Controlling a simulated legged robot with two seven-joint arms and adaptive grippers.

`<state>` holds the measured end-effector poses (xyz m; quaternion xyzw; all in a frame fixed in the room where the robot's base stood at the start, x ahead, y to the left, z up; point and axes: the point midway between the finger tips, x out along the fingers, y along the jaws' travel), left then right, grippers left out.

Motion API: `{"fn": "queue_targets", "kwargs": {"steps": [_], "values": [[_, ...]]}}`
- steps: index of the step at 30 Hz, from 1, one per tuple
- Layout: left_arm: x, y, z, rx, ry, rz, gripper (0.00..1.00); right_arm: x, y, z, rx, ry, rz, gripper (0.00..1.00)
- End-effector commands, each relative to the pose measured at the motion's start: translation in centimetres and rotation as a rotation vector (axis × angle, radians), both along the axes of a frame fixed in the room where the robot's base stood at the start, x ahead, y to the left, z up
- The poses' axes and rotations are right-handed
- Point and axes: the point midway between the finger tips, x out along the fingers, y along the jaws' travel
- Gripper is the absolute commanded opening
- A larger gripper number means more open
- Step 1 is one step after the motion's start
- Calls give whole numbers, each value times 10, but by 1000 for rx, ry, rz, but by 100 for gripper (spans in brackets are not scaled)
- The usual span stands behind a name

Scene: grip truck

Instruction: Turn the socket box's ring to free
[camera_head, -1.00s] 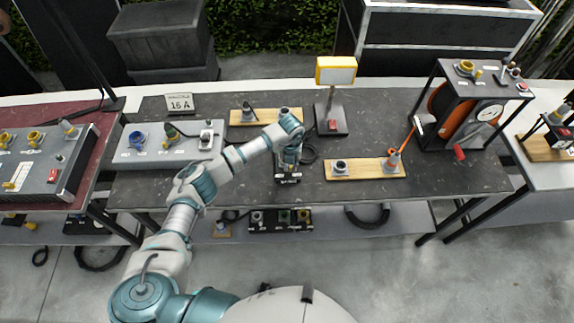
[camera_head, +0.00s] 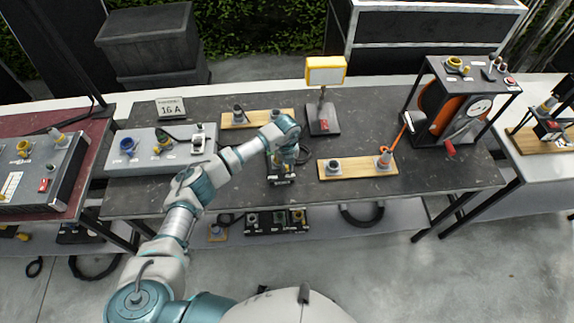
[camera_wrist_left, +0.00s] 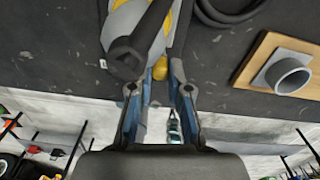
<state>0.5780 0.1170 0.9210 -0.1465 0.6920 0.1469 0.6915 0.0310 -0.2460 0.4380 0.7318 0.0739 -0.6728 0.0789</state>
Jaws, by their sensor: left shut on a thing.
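The socket box (camera_head: 281,181) is a small black box with pale labels near the front middle of the dark table in the head view. My left gripper (camera_head: 284,158) is directly over it and hides much of its top. In the left wrist view, the two blue-grey fingers of my left gripper (camera_wrist_left: 157,80) reach up to a round grey and yellow part (camera_wrist_left: 140,28) with a dark knob in front. The gripper is shut on this part, which looks like the ring; the contact is partly hidden. The ring's marks cannot be read. My right gripper is out of view.
A wooden board (camera_head: 357,167) with a grey socket lies close to the right; it also shows in the wrist view (camera_wrist_left: 262,60). A grey panel (camera_head: 150,160) stands left. A yellow-framed lamp (camera_head: 325,75) stands behind, and a cable reel (camera_head: 455,105) far right.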

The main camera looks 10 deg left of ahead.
Motion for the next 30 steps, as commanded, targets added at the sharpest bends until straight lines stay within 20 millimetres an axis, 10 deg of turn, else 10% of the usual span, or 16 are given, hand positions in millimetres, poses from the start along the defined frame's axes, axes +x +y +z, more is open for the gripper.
{"fn": "queue_targets", "kwargs": {"steps": [5,17,30], "values": [[-1,0,-1,1,3,0,43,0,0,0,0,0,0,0],[0,0,9,-1,0,-1,43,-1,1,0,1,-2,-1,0],[1,0,98,0,-1,-1,43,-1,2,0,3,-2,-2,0]]}}
